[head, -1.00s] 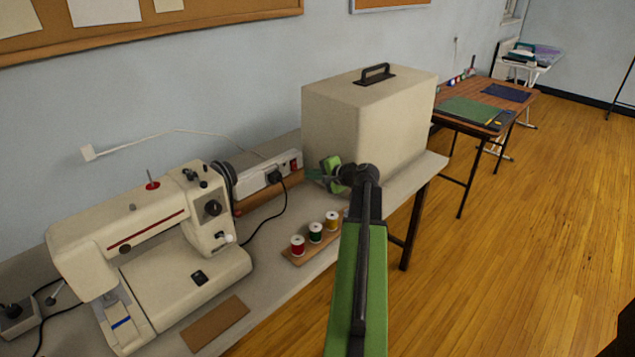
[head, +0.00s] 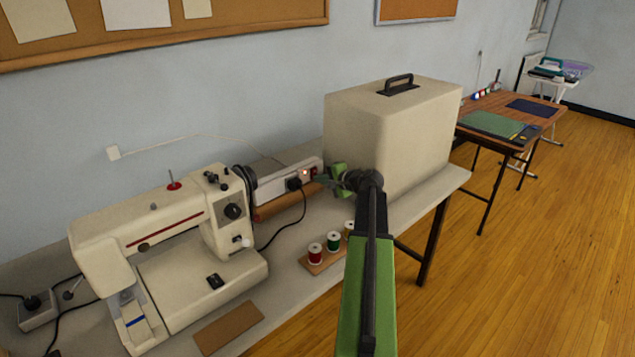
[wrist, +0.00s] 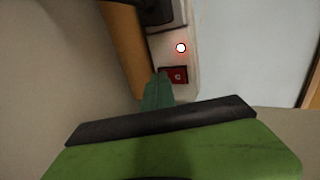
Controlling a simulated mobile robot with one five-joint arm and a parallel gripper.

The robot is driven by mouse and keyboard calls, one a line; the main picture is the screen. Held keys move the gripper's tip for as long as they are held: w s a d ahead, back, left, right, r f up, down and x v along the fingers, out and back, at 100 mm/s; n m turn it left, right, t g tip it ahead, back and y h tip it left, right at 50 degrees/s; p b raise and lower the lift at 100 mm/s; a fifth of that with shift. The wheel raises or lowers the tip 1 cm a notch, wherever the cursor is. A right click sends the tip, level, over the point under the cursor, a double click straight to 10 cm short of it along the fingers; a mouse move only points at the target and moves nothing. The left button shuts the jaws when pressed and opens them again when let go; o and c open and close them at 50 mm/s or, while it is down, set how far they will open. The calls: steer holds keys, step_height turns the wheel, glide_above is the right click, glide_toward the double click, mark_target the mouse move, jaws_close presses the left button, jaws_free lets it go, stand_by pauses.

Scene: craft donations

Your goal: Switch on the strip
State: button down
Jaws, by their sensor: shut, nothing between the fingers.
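The white power strip (head: 275,184) lies on the table behind the sewing machine, with a black plug in it. In the wrist view its red rocker switch (wrist: 174,75) is near the end of the strip, and a small indicator lamp (wrist: 181,48) beside the switch is lit. The lamp also glows in the head view. My gripper (head: 322,180) is shut and empty, its green fingertips at the switch. In the wrist view the tips (wrist: 160,78) meet the switch's near edge; I cannot tell whether they press on it.
A beige case (head: 385,140) stands close to the right of my gripper. The sewing machine (head: 165,240) is at left. Thread spools on a wooden rack (head: 318,264) stand in front of the strip. A wooden bar (head: 280,205) runs along the strip's front.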

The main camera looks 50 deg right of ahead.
steer(key=shift+r+p, duration=0.85)
steer(key=shift+r, duration=0.05)
steer(key=shift+s+f, duration=0.1)
steer(key=s+r+p, duration=0.1)
steer(key=s, duration=1.2)
steer(key=shift+s+a+r, duration=0.2)
steer(key=shift+s+a, duration=0.2)
steer(key=shift+a, duration=0.05)
